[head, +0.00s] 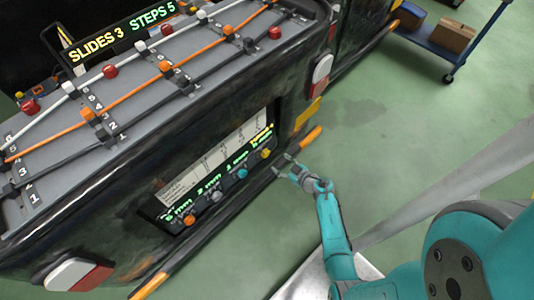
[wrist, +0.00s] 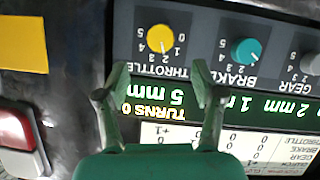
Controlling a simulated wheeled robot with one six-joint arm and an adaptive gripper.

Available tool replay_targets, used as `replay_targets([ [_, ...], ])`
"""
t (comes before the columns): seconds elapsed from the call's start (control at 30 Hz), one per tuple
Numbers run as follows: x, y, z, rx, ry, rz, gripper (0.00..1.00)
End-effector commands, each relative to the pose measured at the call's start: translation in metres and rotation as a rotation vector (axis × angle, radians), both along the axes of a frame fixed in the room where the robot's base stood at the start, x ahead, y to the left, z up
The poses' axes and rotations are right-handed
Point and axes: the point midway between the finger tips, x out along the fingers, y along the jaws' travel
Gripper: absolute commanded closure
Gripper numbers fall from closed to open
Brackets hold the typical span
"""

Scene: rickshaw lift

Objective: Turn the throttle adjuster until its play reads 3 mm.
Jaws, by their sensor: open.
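The throttle adjuster is a yellow knob (wrist: 160,38) on a dark panel, seen upside down in the wrist view, with a scale of 0 to 5 around it. The display (wrist: 178,98) below it there reads 5 mm and TURNS 0. In the head view the yellow knob (head: 265,153) is at the panel's right end. My gripper (head: 284,165) is just right of the panel. In the wrist view my gripper (wrist: 158,72) is open and empty, its fingertips apart on either side below the knob. I cannot tell whether they touch the panel.
A teal brake knob (wrist: 245,50) and grey gear knob (wrist: 311,63) sit beside the throttle; an orange knob (head: 189,219) is farther left. A printed chart (wrist: 220,140) adjoins the display. Above is a grey deck (head: 130,85) with rods.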

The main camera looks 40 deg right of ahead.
Motion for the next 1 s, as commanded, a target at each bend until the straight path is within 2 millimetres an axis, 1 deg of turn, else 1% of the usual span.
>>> replay_targets([
  [0.03, 0.008, 0.0, -0.002, -0.002, 0.0, 0.004, 0.32],
  [0.3, 0.053, -0.001, -0.02, 0.0, -0.001, 0.003, 0.32],
  [0.5, 0.076, -0.001, -0.03, -0.001, -0.001, 0.003, 0.32],
  [0.7, 0.086, -0.002, -0.035, -0.001, 0.0, 0.0, 0.32],
  [1.0, 0.087, -0.002, -0.035, -0.001, -0.001, 0.001, 0.32],
])
